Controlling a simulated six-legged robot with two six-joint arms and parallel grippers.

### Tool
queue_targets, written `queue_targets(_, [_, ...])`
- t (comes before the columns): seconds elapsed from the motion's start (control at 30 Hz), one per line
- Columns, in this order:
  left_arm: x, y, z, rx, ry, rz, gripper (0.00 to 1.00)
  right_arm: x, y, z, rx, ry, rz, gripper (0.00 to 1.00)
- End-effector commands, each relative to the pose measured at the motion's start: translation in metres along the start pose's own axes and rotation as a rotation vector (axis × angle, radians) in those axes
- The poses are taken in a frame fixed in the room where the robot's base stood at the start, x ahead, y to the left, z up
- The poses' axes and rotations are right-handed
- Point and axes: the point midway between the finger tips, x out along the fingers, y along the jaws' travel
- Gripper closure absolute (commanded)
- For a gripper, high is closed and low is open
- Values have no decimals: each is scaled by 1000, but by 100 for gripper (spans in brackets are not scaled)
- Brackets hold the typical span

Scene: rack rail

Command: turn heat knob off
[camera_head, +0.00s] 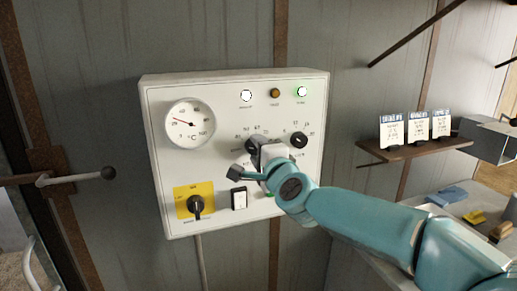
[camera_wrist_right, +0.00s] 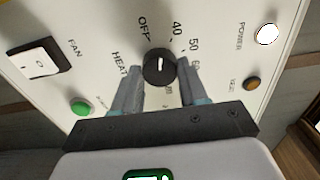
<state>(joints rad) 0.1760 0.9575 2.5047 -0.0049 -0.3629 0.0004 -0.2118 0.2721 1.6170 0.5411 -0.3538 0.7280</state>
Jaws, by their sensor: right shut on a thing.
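The heat knob (camera_wrist_right: 158,66) is black and round, with a white line on its face. In the wrist view the line points up the picture, roughly between the OFF and 40 marks. In the head view the knob (camera_head: 252,145) shows partly above my right gripper (camera_head: 261,155); the gripper hides the rest. My right gripper also shows in the wrist view (camera_wrist_right: 160,84), its two fingers on either side of the knob and shut on it. The white control box (camera_head: 235,82) hangs on the wall. My left gripper is not in view.
The box also has a second black knob (camera_head: 299,140), a dial gauge (camera_head: 190,122), a yellow-backed rotary switch (camera_head: 195,205) and a fan rocker switch (camera_wrist_right: 38,60). A small shelf (camera_head: 415,151) with cards is at right. A black-ended lever (camera_head: 108,172) sticks out at left.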

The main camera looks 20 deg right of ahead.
Motion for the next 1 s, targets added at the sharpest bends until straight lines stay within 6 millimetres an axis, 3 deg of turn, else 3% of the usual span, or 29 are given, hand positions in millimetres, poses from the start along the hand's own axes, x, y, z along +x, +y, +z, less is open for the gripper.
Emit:
queue_targets(0.5, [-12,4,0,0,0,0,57,0,0,0,-375,-1,4,88])
queue_targets(1.0, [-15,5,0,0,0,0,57,0,1,0,-473,-1,3,87])
